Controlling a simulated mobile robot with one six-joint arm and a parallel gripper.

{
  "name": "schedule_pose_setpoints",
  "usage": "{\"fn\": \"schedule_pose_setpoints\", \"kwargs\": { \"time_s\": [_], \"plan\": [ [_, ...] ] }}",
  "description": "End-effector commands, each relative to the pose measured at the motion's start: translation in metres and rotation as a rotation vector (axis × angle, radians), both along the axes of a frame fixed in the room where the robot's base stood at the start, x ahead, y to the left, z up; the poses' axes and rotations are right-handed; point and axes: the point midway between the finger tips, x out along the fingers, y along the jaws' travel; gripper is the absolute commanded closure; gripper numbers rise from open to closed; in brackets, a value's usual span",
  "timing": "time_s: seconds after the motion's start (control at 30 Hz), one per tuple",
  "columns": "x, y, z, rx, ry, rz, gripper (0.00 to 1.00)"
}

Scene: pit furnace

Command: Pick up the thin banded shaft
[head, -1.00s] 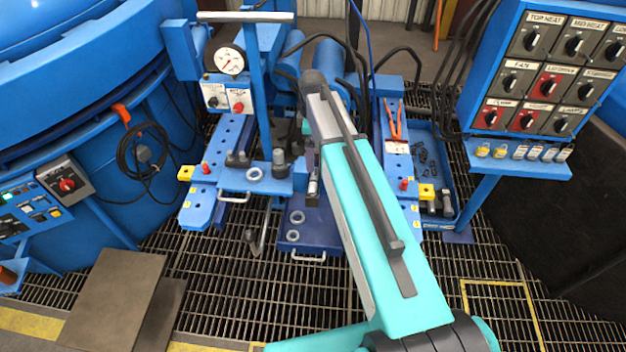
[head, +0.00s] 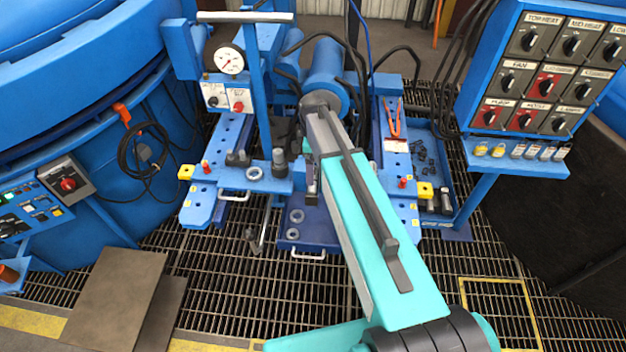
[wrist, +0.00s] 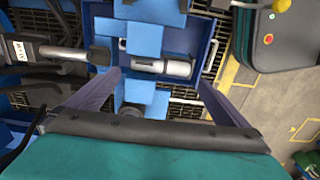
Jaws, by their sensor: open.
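A short silver shaft (wrist: 174,68) with dark bands shows in the wrist view. It lies crosswise over a blue tray, beside blue blocks, and looks like the banded shaft. My gripper (wrist: 160,80) is open. Its two fingers stand wide apart, one toward each end of the shaft, and the shaft shows in the gap between them, not gripped. How far the fingertips are above it I cannot tell. In the head view my arm hides the gripper's fingers and the shaft.
A dark rod-like part with a label (wrist: 55,52) lies left of the fingers. In the head view, a press-like blue frame with a gauge (head: 229,61) stands left of my arm, a switch panel (head: 545,75) right. Open grating (head: 230,300) lies in front.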

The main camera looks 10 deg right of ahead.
Motion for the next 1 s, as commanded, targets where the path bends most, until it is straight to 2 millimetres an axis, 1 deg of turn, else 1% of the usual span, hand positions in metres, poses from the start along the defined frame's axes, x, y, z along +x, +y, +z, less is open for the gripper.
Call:
{"fn": "schedule_pose_setpoints", "kwargs": {
  "time_s": [0.1, 0.2, 0.67, 0.77, 1.0],
  "plan": [
    [0.0, 0.0, -0.008, 0.0, 0.001, 0.0, 0.0],
    [0.0, 0.0, -0.011, 0.0, 0.0, 0.0, 0.0],
    [0.0, 0.0, -0.014, 0.0, 0.0, 0.002, 0.0],
    [-0.001, 0.0, -0.019, 0.0, 0.0, 0.001, 0.0],
    [-0.002, -0.002, -0.038, -0.001, 0.001, 0.001, 0.0]
  ]
}}
